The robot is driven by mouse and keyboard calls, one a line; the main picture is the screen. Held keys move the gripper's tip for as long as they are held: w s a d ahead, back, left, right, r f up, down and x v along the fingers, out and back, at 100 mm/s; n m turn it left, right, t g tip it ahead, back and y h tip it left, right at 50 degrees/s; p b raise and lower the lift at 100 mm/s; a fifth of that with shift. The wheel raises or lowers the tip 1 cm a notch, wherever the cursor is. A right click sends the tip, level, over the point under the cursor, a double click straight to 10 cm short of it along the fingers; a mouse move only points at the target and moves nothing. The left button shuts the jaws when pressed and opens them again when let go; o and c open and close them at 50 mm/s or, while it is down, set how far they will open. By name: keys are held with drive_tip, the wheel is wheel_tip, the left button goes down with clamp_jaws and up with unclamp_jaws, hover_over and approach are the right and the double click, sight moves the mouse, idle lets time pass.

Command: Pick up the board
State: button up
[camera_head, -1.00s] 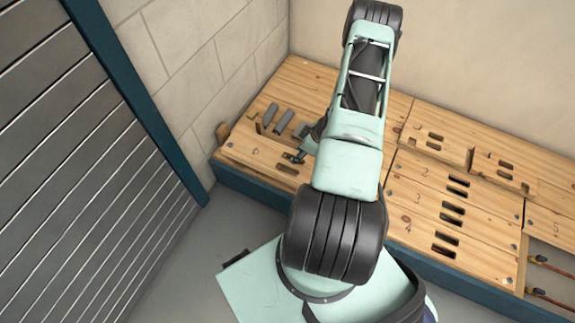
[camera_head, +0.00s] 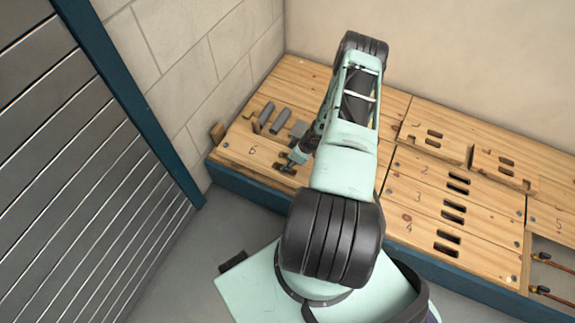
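Several numbered wooden boards with paired slots form the top of a low bench. The task line does not say which board is meant. My gripper (camera_head: 288,166) is at board 6 (camera_head: 233,150), over its slots, pointing down. The gripper is small and dark here, so I cannot tell whether its fingers are open, shut or touching the board. Board 2 (camera_head: 425,172), board 3 (camera_head: 425,197) and board 4 (camera_head: 412,232) lie flat to the right of my arm.
Two loose slotted boards (camera_head: 433,143) (camera_head: 503,170) rest at the back right. An open bay with pipes (camera_head: 552,262) is at the far right. A block wall and shutter (camera_head: 80,180) stand left.

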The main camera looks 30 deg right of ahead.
drive_tip(key=shift+f+b, duration=0.25)
drive_tip(key=shift+b, duration=0.3)
drive_tip(key=shift+c, duration=0.6)
clamp_jaws()
drive_tip(key=shift+a, duration=0.1)
